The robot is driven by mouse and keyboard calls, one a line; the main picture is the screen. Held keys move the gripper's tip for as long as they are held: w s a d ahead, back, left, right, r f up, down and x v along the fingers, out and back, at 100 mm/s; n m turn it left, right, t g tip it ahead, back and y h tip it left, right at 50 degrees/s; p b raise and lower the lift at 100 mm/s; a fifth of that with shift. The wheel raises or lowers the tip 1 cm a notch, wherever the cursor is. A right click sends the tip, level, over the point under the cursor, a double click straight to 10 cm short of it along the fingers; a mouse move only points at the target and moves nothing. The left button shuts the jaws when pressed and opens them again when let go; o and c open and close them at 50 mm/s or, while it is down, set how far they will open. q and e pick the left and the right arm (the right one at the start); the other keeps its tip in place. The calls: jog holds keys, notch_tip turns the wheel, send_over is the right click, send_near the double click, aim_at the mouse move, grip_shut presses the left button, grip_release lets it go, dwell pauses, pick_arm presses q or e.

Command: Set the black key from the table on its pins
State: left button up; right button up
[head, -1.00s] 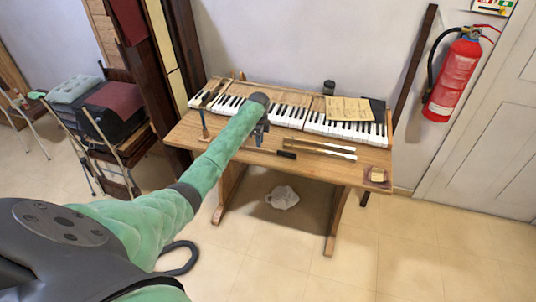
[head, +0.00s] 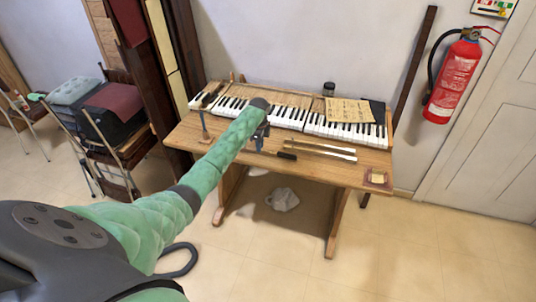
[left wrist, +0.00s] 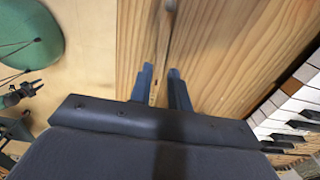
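The black key (head: 287,155) lies on the wooden table (head: 215,142) in front of the keyboard (head: 287,115). Its dark cap shows just right of my left gripper (head: 261,144). In the left wrist view, a narrow wooden bar (left wrist: 163,50) with a dark far end, seemingly the key's body, runs between the fingers of my left gripper (left wrist: 162,74). The fingers are apart, one on each side of the bar, with narrow gaps. Contact cannot be made out. The pins are too small to tell, and my arm hides part of the keyboard. My right gripper is out of view.
Two long keys (head: 320,150) lie on the table to the right. Sheet paper (head: 349,111) and a dark jar (head: 329,88) are at the back.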

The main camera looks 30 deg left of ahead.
pick_arm(q)
jog(key=shift+f, duration=0.55)
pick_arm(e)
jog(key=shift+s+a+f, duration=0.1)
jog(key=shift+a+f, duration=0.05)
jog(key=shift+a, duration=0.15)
pick_arm(q)
jog(key=shift+f, duration=0.2)
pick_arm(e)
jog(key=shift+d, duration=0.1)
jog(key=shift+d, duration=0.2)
